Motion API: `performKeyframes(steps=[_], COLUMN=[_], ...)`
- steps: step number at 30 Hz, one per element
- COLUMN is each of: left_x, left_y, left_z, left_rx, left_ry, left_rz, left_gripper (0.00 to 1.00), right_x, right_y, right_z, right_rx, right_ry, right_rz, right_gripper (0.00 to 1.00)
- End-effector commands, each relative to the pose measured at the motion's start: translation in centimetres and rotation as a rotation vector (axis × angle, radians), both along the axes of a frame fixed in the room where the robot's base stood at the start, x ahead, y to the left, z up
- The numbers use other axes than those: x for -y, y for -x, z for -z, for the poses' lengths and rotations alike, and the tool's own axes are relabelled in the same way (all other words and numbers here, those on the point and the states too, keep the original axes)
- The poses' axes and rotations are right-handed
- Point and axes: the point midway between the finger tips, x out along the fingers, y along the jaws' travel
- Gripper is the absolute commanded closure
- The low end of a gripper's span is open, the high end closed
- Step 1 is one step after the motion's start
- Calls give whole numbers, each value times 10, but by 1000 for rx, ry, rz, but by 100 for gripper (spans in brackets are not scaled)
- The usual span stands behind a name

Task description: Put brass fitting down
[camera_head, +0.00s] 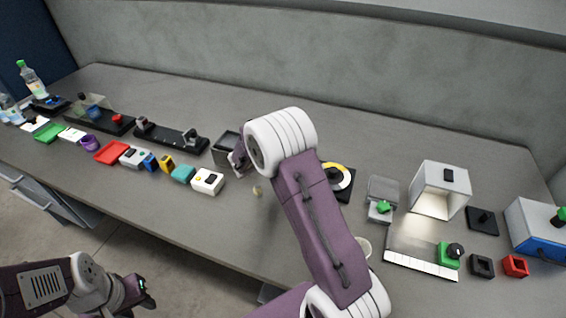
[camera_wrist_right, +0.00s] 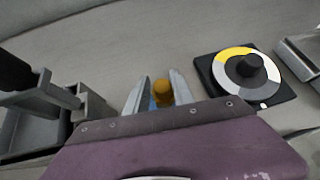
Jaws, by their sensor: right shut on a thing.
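The brass fitting (camera_wrist_right: 162,91) shows in the right wrist view as a small orange-brown rounded piece, with a bit of blue below it. My right gripper (camera_wrist_right: 157,92) is shut on it, one grey finger on each side. Whether the fitting touches the bench below cannot be told. In the head view my right arm's white joint and purple link hide most of that gripper and the fitting. My left gripper (camera_head: 146,291) hangs at the lower left of the head view, in front of the bench; its dark fingers are too small to judge.
A dial with a yellow segment (camera_wrist_right: 245,67) stands right of my right gripper. A grey open fixture (camera_wrist_right: 40,125) is close on its left. A small pale yellowish piece (camera_head: 257,190) lies on the bench (camera_head: 225,245). Several coloured blocks line the left; a white lit box (camera_head: 440,190) stands right.

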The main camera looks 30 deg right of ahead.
Motion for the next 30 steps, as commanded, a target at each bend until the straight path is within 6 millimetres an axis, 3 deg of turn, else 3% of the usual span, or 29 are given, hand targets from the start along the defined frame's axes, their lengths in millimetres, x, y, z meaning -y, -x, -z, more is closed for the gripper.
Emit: performKeyframes(steps=[5, 12, 23, 24, 26, 30], left_x=[0, 0, 0, 0, 0, 0], left_y=[0, 0, 0, 0, 0, 0], left_z=[0, 4, 7, 7, 6, 6], left_rx=[0, 0, 0, 0, 0, 0], left_ry=[0, 0, 0, 0, 0, 0], left_rz=[0, 0, 0, 0, 0, 0], left_gripper=[64, 64, 64, 64, 64, 64], right_x=[-5, -4, -4, -4, -4, -4], right_y=[-4, -4, -4, -4, -4, -4], right_z=[5, 41, 47, 47, 46, 46], right_rx=[0, -2, 1, 1, 0, 0], right_ry=[1, 1, 1, 1, 1, 0], right_rz=[1, 1, 0, 0, 1, 1], right_gripper=[100, 100, 100, 65, 49, 49])
